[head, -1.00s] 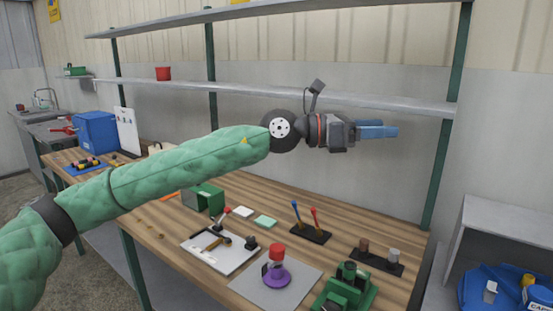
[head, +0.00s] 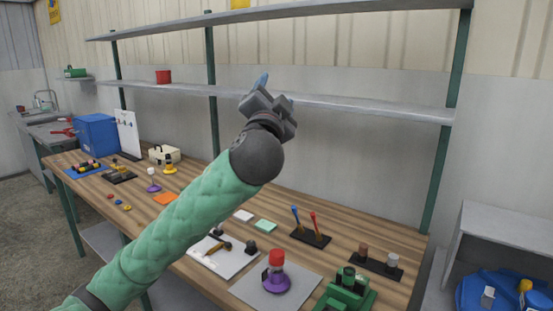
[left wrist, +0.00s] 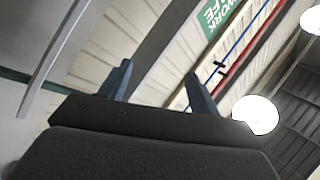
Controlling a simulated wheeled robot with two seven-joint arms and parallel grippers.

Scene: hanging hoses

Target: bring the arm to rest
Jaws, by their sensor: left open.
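My left arm (head: 180,225) comes in from the lower left in its green quilted sleeve and reaches up over the workbench. My left gripper (head: 262,80) is raised in front of the shelves, with its blue fingers pointing up and away. In the left wrist view its two blue fingers (left wrist: 158,82) stand apart with nothing between them. That view looks up at the wall, a green sign and round ceiling lamps. My right gripper is not in view.
The wooden workbench (head: 345,240) holds a purple-based item with a red top (head: 277,275), a green fixture (head: 345,290), a stand with blue and red handles (head: 310,235) and a blue bin (head: 97,135). A metal shelf (head: 340,105) runs behind the gripper. A blue container (head: 490,290) is at the lower right.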

